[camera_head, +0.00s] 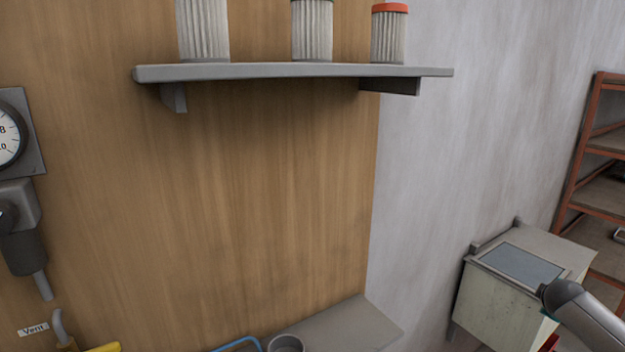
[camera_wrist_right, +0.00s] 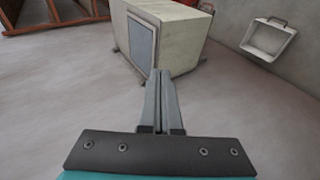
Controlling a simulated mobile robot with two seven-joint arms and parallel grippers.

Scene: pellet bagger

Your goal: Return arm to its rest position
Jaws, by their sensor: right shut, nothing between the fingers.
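My right gripper (camera_wrist_right: 159,101) shows in the right wrist view with its two grey fingers together and nothing between them. It points over bare floor toward a pale cabinet (camera_wrist_right: 178,38). In the head view part of my right arm (camera_head: 585,312) comes in at the lower right, in front of the same pale cabinet (camera_head: 492,302). The right fingertips are not visible in the head view. My left gripper is in neither view.
A grey wall shelf (camera_head: 290,71) holds several pleated filters. A gauge (camera_head: 8,136) is at the left edge. A grey ledge (camera_head: 345,328) is low in the middle. A rust-red rack (camera_head: 590,150) stands at right. A white wall tray (camera_wrist_right: 268,38) is at upper right.

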